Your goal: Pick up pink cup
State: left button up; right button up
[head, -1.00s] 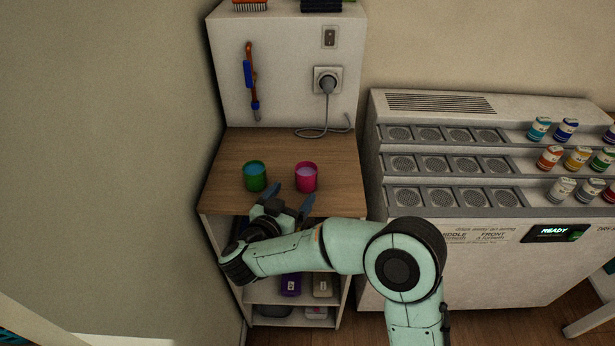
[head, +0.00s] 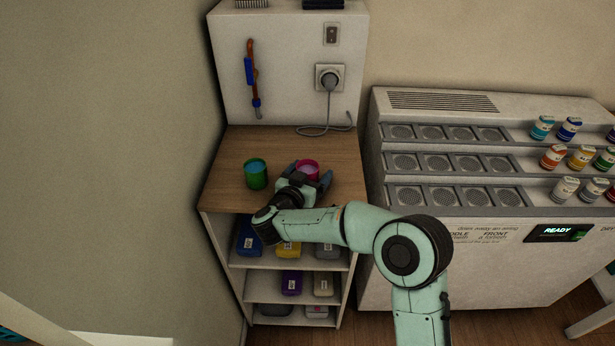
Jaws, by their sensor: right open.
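The pink cup (head: 308,168) stands upright on the wooden top of the shelf unit, with pale contents showing inside its rim. My right gripper (head: 309,180) is open at the cup, with its dark fingers to the left and right of it. The gripper hides the cup's lower front, and I cannot tell whether the fingers touch it. My left gripper is not in view.
A green cup (head: 256,180) stands close to the left on the same wooden top (head: 232,158). A cable hangs from a wall plug (head: 329,78) behind. Lower shelves hold several boxes. A white machine (head: 450,240) with several small jars stands to the right.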

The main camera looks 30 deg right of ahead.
jog(key=c, duration=1.1)
jog(key=shift+r, duration=0.15)
jog(key=f+v, duration=0.2)
jog(key=v, duration=1.5)
jog(key=shift+s+a+f, duration=0.3)
jog(key=shift+a, duration=0.15)
